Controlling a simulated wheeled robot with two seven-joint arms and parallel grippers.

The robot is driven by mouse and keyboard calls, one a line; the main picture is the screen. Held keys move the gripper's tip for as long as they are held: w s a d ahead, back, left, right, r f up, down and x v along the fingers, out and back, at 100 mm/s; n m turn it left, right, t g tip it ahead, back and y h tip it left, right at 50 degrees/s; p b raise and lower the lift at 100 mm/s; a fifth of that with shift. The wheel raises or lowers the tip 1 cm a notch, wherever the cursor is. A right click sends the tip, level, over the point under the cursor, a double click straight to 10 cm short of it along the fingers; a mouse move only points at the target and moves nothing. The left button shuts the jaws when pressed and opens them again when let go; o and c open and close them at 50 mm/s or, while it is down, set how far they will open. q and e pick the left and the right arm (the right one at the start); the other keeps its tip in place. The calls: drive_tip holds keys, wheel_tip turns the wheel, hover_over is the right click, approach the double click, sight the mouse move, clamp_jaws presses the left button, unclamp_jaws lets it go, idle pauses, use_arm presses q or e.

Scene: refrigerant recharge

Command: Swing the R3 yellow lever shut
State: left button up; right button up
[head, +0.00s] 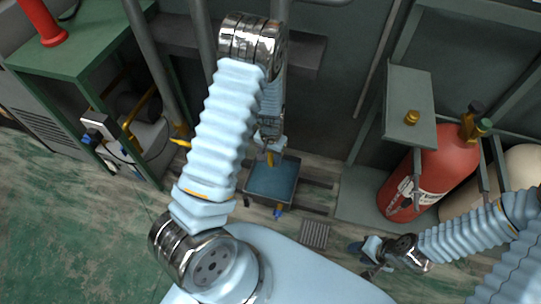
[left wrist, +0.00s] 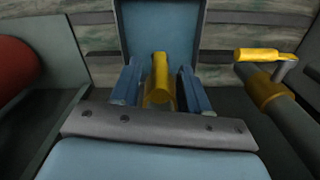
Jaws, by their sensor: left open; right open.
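A yellow lever (left wrist: 160,72) with a round yellow body stands between the two blue fingers of my left gripper (left wrist: 160,88) in the left wrist view. The fingers are open, one on each side of it; I cannot tell whether either touches it. In the head view my left gripper (head: 270,142) is partly hidden by its own arm, with the yellow lever (head: 270,159) just below it. No R3 label is legible. A second yellow lever (left wrist: 258,55) on a pipe shows at right in the wrist view, and at left in the head view (head: 181,142). My right gripper (head: 374,256) is open and empty at lower right.
A blue tray (head: 262,194) lies on the floor below my left gripper. A red cylinder (head: 445,165) and a cream cylinder (head: 522,170) stand at right. A green bench (head: 85,50) with a pump unit under it is at left. Grey pipes (head: 158,65) stand behind my left arm.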

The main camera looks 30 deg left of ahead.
use_arm(q)
drive_tip(key=shift+f, duration=0.2)
drive_tip(key=shift+c, duration=0.3)
clamp_jaws()
